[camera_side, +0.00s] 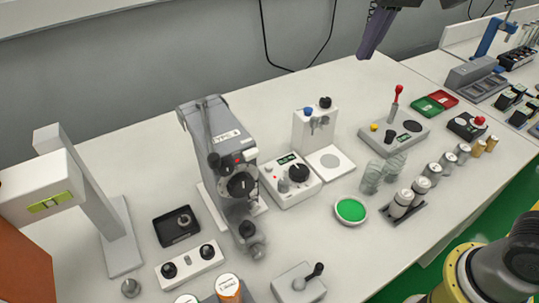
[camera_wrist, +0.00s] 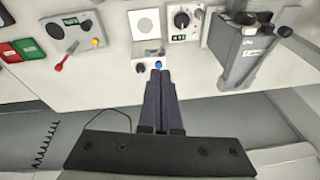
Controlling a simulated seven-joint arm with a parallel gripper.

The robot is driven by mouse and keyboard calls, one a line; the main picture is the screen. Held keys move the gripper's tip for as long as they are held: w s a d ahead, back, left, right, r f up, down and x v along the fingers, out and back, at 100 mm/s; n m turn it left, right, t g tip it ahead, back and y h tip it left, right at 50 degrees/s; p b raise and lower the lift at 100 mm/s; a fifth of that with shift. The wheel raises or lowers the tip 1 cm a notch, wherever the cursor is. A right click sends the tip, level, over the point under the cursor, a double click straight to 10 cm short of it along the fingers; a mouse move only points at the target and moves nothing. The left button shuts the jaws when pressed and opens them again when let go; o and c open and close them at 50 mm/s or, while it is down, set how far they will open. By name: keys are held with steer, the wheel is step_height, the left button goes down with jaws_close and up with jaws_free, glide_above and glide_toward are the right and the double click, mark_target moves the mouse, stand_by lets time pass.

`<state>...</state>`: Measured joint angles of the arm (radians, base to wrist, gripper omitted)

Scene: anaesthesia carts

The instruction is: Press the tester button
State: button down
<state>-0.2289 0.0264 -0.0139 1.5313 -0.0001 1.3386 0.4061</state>
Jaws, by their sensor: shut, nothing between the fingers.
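My gripper (camera_side: 366,52) is shut and empty, its dark purple fingers pointing down above the back edge of the bench. In the wrist view the closed fingertips (camera_wrist: 158,73) lie just below the blue cap in the picture. A white upright unit (camera_side: 306,132) stands mid-bench with a blue cap (camera_side: 308,111) and a black knob (camera_side: 325,102) on top. It also shows in the wrist view (camera_wrist: 148,52). In the side view my gripper is clearly apart from this unit, to its upper right. No label tells me for certain which part is the tester button.
A grey control box (camera_side: 382,141) with a red-tipped lever stands to the right. A dial meter (camera_side: 293,182) and a tall grey microscope-like instrument (camera_side: 222,150) stand to the left. A green dish (camera_side: 351,210) and several jars stand in front. The back bench strip is clear.

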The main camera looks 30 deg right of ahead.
steer(key=w+a+f+g, duration=0.2)
steer(key=w+a+f, duration=0.4)
steer(key=w+a, duration=0.2)
steer(key=n+g, duration=0.1)
steer(key=n, duration=0.1)
glide_above(270, 166)
step_height(270, 166, down, 8)
steer(key=r, duration=0.1)
steer(key=shift+f+h, duration=0.2)
steer(key=shift+h, duration=0.1)
steer(key=shift+f, duration=0.1)
step_height(270, 166, down, 14)
steer(key=shift+r, duration=0.1)
